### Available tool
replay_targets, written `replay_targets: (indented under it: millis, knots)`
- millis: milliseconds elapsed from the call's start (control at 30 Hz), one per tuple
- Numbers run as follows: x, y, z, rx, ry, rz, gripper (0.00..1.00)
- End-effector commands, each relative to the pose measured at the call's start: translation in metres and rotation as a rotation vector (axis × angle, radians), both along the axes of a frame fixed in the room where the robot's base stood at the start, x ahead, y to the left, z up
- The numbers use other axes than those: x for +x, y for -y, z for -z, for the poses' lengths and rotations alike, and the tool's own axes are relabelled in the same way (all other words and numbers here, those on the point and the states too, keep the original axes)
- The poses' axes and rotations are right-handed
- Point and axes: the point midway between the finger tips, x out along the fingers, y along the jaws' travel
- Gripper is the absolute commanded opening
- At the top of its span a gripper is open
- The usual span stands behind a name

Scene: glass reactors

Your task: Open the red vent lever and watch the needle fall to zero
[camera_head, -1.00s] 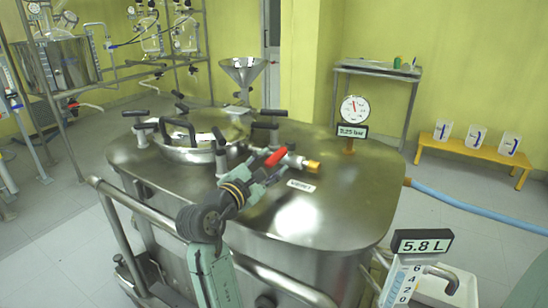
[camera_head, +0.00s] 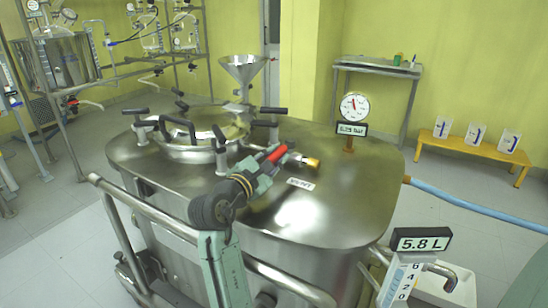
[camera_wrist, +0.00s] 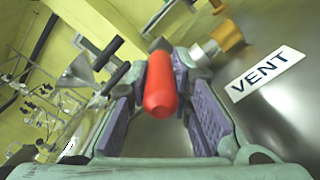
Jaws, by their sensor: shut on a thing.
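The red vent lever (camera_head: 277,153) sits on the valve on top of the steel reactor, beside a brass fitting (camera_head: 312,162) and a white VENT label (camera_head: 301,183). My gripper (camera_head: 268,163) is shut on the lever. In the wrist view, the lever (camera_wrist: 160,85) lies between the purple finger pads, its rounded end towards the camera. The pressure gauge (camera_head: 355,106) stands on the lid at the right. Its needle points roughly upward, slightly left. The small display (camera_head: 352,129) under it seems to read 0.25 bar, but is blurred.
The round hatch (camera_head: 195,148) with several black-handled clamps lies left of my gripper. A steel rail (camera_head: 170,227) runs along the near side. A 5.8 L display (camera_head: 421,240) stands at the front right. The lid right of the VENT label is clear.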

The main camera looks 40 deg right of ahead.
Motion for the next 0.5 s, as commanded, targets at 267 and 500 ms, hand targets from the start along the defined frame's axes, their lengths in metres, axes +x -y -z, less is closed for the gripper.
replay_targets:
  millis: [267, 500]
  knots:
    - [-0.0001, 0.0001, 0.0006, 0.001, 0.0, 0.001, 0.0]
    - [-0.0003, 0.0001, 0.0007, 0.002, -0.001, 0.001, 0.0]
